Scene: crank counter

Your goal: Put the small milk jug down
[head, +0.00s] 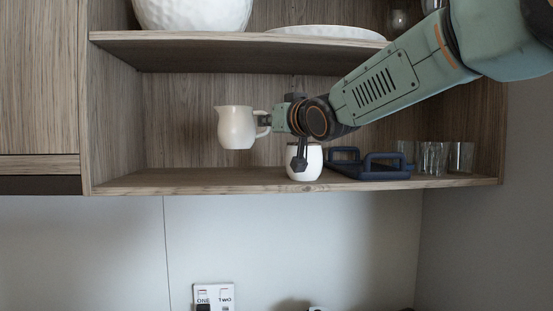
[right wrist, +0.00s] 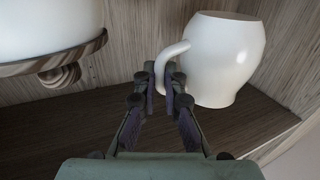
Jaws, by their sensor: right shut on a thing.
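The small white milk jug (head: 237,128) is upright in the open shelf compartment, its handle toward the right in the head view. My right gripper (head: 267,120) reaches in from the right and is shut on the handle. In the head view the jug's base shows above the shelf board (head: 200,181), with a gap below it. In the right wrist view the jug (right wrist: 225,60) is right of the fingertips (right wrist: 163,78), which close on its handle. My left gripper is not in view.
A white pot (head: 304,167) stands right of the jug, partly behind my wrist. A dark blue tray (head: 370,168) and several glasses (head: 433,158) are farther right. An upper shelf (head: 200,40) holds a white bowl (head: 192,12) and plate (head: 325,32). The board left of the jug is clear.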

